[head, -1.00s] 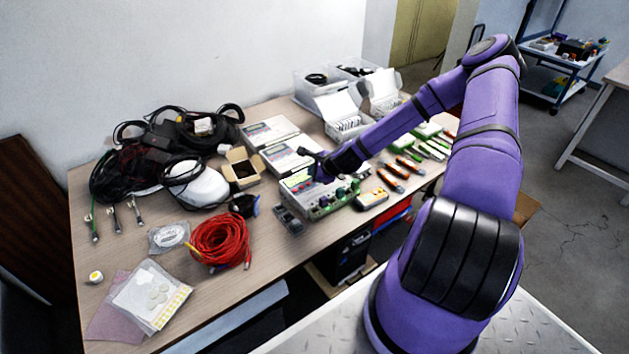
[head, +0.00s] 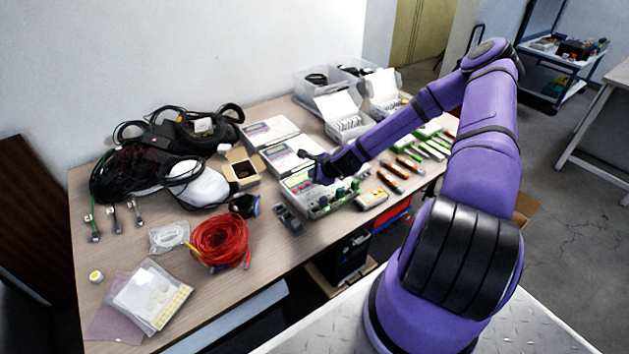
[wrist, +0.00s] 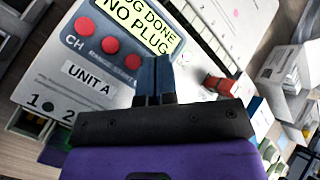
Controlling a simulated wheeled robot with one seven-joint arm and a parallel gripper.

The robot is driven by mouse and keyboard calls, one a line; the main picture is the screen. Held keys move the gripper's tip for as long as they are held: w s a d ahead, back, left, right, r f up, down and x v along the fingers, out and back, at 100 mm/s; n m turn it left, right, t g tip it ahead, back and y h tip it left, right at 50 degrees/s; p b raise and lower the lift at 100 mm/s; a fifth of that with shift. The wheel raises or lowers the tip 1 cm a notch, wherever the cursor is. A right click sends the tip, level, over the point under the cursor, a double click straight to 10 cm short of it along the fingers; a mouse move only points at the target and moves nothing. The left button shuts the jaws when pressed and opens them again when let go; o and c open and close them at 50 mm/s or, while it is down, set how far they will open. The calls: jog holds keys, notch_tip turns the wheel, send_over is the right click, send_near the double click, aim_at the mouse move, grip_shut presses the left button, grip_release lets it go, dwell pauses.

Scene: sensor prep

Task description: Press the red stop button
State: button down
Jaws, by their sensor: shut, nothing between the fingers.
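In the wrist view a pale grey device (wrist: 60,55) labelled UNIT A has a yellow-green display (wrist: 140,22) with partly cut-off text ending "G DONE" and "NO PLUG". Below the display are three visible red round buttons: one (wrist: 85,27) by the label CH, a middle one (wrist: 111,45) and a right one (wrist: 134,62). The small labels below the latter two are hard to read. Any button further right is hidden by my gripper (wrist: 154,62), which is shut, its fingers over the device panel near the right button. I cannot tell whether they touch it. The device (head: 314,208) also shows in the head view.
A red part (wrist: 221,84) lies right of my gripper in the wrist view. In the head view, orange-and-black tools (head: 390,182) lie right of the device, and a red cable coil (head: 220,241) lies left.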

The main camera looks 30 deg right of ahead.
jog(key=shift+f, duration=0.4)
dwell(0.4)
dwell(0.4)
jog(key=shift+r, duration=0.85)
jog(key=shift+r, duration=2.5)
